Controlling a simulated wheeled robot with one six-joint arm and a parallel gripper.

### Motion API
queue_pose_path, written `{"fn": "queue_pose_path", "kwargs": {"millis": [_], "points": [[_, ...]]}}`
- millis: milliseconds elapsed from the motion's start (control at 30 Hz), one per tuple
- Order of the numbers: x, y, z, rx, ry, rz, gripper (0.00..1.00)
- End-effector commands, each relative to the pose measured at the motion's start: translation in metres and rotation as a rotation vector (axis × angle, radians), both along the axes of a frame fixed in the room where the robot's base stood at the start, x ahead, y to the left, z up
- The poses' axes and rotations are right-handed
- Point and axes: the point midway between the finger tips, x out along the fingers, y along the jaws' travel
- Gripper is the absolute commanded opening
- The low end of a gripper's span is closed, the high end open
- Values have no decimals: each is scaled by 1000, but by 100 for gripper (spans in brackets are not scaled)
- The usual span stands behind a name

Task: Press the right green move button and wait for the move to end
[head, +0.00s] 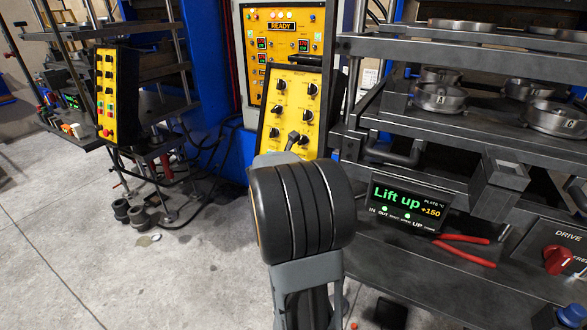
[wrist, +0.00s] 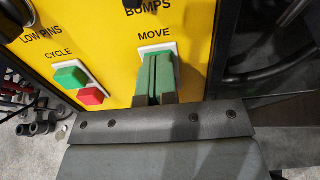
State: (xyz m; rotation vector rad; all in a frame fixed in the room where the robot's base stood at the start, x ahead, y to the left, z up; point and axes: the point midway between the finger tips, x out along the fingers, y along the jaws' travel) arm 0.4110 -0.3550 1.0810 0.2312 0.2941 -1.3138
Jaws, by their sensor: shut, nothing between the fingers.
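The yellow control panel (head: 285,92) stands in front of me in the head view. In the wrist view its MOVE label (wrist: 155,34) is above a white button plate (wrist: 173,48). My gripper (wrist: 156,82) is shut and empty, its fingertips right in front of that plate. They cover the green move button, so I cannot tell whether they touch it or whether it is pushed in. In the head view my gripper (head: 294,138) is at the panel's lower part, largely behind my wrist.
Left of the fingers are a green cycle button (wrist: 70,77) and a red button (wrist: 91,96). The press display (head: 408,208) reads "Lift up". Red-handled pliers (head: 463,245) lie on the press ledge. Another yellow panel (head: 107,95) stands at left. The floor at left is mostly open.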

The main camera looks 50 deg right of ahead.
Motion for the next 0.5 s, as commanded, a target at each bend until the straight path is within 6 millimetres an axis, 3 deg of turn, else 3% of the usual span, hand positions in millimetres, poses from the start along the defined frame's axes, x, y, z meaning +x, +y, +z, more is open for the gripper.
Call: {"fn": "queue_pose_path", "kwargs": {"millis": [300,500], "points": [[1,-7,-4,3,2,-2,0],[-1,3,2,1,1,-1,0]]}}
